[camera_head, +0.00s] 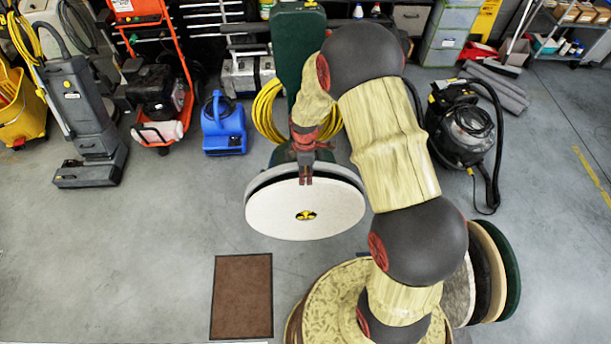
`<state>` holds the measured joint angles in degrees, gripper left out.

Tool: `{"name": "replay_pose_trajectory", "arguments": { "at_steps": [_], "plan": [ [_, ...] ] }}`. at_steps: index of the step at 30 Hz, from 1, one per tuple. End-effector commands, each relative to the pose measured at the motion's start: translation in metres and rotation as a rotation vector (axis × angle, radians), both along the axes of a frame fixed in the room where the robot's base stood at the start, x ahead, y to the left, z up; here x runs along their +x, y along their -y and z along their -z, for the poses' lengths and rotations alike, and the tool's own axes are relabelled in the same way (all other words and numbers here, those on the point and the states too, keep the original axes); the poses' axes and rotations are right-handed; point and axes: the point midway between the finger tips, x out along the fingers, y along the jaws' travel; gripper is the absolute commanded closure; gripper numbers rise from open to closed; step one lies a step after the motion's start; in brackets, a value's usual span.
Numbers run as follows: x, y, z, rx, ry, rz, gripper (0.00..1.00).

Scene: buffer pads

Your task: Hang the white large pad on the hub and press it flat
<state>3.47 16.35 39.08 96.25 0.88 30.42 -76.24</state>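The white large pad (280,217) is a round disc facing me, in front of the dark, grey-rimmed round base of a green floor machine (300,60). The yellow and black hub (306,215) shows through the pad's centre hole. A dark band shows above the pad's upper edge, between it and the grey rim. I cannot tell whether the pad lies flat against the base. My gripper (305,181) is at the pad's top edge, pointing down, with its reddish fingers close together and overlapping the rim. I cannot tell whether they pinch the pad.
Several pads, including a tan one (490,271) and a green one (510,265), stand upright at lower right, partly behind my arm. A brown mat (241,296) lies on the floor. A blue blower (223,125) and a black vacuum (463,130) flank the machine.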

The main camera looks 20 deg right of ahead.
Motion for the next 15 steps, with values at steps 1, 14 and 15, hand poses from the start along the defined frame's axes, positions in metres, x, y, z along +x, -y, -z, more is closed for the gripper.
{"name": "replay_pose_trajectory", "arguments": {
  "at_steps": [1, 14, 15],
  "plan": [
    [-0.0012, -0.0001, 0.0008, 0.0, -0.002, 0.0, 0.74],
    [-0.0036, -0.0003, 0.0029, 0.0, -0.007, 0.0, 0.6],
    [-0.0039, -0.0003, 0.0032, 0.001, -0.008, 0.0, 0.6]
  ]
}}
